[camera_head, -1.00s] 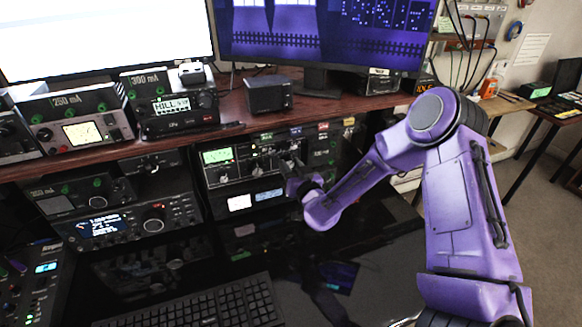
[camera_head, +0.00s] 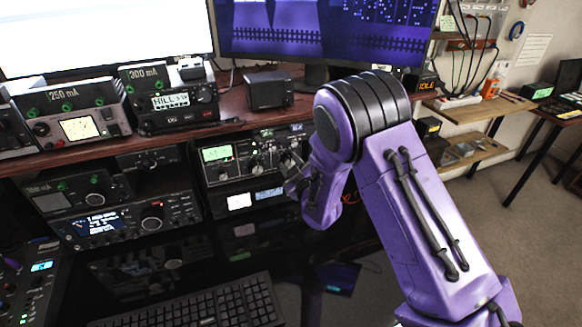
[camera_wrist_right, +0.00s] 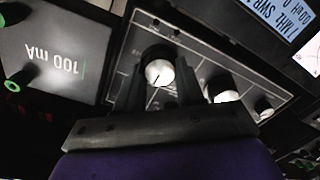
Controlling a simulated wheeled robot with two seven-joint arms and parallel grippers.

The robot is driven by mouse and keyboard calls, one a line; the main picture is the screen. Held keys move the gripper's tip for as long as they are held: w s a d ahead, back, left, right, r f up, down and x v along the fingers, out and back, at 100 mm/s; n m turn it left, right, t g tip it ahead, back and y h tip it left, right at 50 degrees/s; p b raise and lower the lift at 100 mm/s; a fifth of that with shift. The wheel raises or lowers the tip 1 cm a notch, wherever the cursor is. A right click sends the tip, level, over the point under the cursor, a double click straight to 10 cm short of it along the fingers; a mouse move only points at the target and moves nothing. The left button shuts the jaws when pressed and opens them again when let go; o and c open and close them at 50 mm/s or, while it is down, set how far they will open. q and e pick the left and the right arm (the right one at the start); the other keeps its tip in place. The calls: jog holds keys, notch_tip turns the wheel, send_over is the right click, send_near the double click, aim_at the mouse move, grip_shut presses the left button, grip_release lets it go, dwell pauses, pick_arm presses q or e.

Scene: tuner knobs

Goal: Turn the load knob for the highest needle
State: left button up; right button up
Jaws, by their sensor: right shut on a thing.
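The tuner (camera_head: 232,184) is a dark unit under the wooden shelf, with a green-lit meter (camera_head: 217,153) at its left; its needle is too small to read. In the right wrist view, which is upside down, my right gripper (camera_wrist_right: 160,88) has its two fingers on either side of a knob (camera_wrist_right: 159,71) with a pale face and a dark pointer line. It is shut on this knob, the one farthest from the meter. Two other knobs (camera_wrist_right: 222,89) (camera_wrist_right: 264,107) sit beside it. The knob labels are not legible. In the head view my right gripper (camera_head: 290,172) reaches the tuner's right side. My left gripper is not in view.
A box marked 100 mA (camera_wrist_right: 52,58) stands beside the tuner. A radio (camera_head: 125,222) is left of it, and a keyboard (camera_head: 205,305) lies in front. The shelf (camera_head: 228,108) above carries more devices and a black cube (camera_head: 270,90).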

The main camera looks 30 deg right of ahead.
jog(key=shift+n, duration=0.9)
jog(key=o, duration=1)
jog(key=shift+o, duration=0.2)
jog(key=shift+s+b, duration=0.1)
jog(key=shift+b, duration=0.2)
jog(key=b+v, duration=0.2)
jog(key=v, duration=0.8)
jog(key=shift+s, duration=0.15)
jog(key=shift+a, duration=0.15)
